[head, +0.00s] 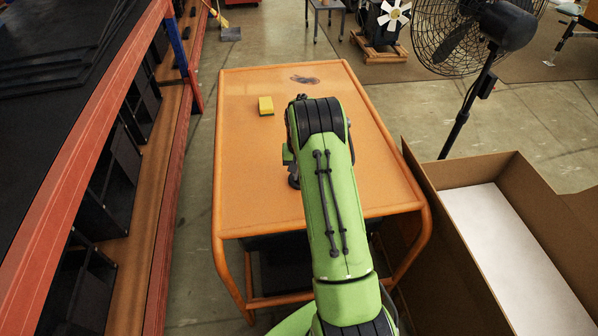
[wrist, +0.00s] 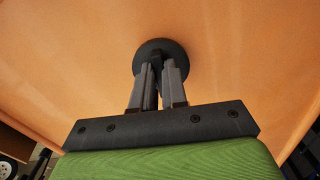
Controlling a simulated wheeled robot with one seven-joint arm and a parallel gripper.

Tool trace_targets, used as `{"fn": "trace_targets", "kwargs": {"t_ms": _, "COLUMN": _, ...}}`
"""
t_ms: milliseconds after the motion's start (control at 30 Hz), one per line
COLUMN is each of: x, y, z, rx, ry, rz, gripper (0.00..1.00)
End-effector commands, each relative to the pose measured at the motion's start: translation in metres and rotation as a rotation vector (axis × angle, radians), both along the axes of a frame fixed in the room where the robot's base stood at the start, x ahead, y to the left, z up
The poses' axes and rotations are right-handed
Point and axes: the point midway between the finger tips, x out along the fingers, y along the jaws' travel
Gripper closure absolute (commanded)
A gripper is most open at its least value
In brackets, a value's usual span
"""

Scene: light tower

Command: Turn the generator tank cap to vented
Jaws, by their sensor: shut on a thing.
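A dark round cap (wrist: 150,48) sits on the flat orange top in the wrist view. My gripper (wrist: 157,68) points at it, its two grey fingers close together on a narrow dark part of the cap. In the head view, my green arm reaches over the orange top (head: 250,150) and hides most of the gripper and the cap. A small dark round part (head: 293,182) shows at the arm's left edge. No vent marking on the cap can be made out.
A yellow and green sponge (head: 265,106) and a dark smudge (head: 304,79) are on the orange top. A red-framed shelf (head: 165,180) stands left. An open cardboard box (head: 480,170) and a black fan (head: 460,40) stand right.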

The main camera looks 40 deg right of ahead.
Motion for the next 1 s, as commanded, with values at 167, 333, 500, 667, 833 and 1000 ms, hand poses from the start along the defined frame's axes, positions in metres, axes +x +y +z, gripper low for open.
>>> {"fn": "trace_targets", "kwargs": {"t_ms": 167, "x": 0.0004, "y": -0.0007, "z": 0.0011, "rx": -0.002, "ry": -0.002, "rz": 0.096, "gripper": 1.00}}
{"fn": "trace_targets", "kwargs": {"t_ms": 333, "x": 0.0004, "y": -0.0007, "z": 0.0010, "rx": -0.001, "ry": -0.003, "rz": 0.155, "gripper": 1.00}}
{"fn": "trace_targets", "kwargs": {"t_ms": 500, "x": 0.0005, "y": -0.0007, "z": 0.0010, "rx": -0.001, "ry": -0.003, "rz": 0.183, "gripper": 1.00}}
{"fn": "trace_targets", "kwargs": {"t_ms": 667, "x": 0.0004, "y": -0.0008, "z": 0.0010, "rx": -0.001, "ry": -0.003, "rz": 0.190, "gripper": 1.00}}
{"fn": "trace_targets", "kwargs": {"t_ms": 833, "x": 0.0005, "y": -0.0008, "z": 0.0010, "rx": -0.001, "ry": -0.003, "rz": 0.191, "gripper": 1.00}}
{"fn": "trace_targets", "kwargs": {"t_ms": 1000, "x": 0.0004, "y": -0.0009, "z": 0.0010, "rx": -0.001, "ry": -0.003, "rz": 0.190, "gripper": 0.77}}
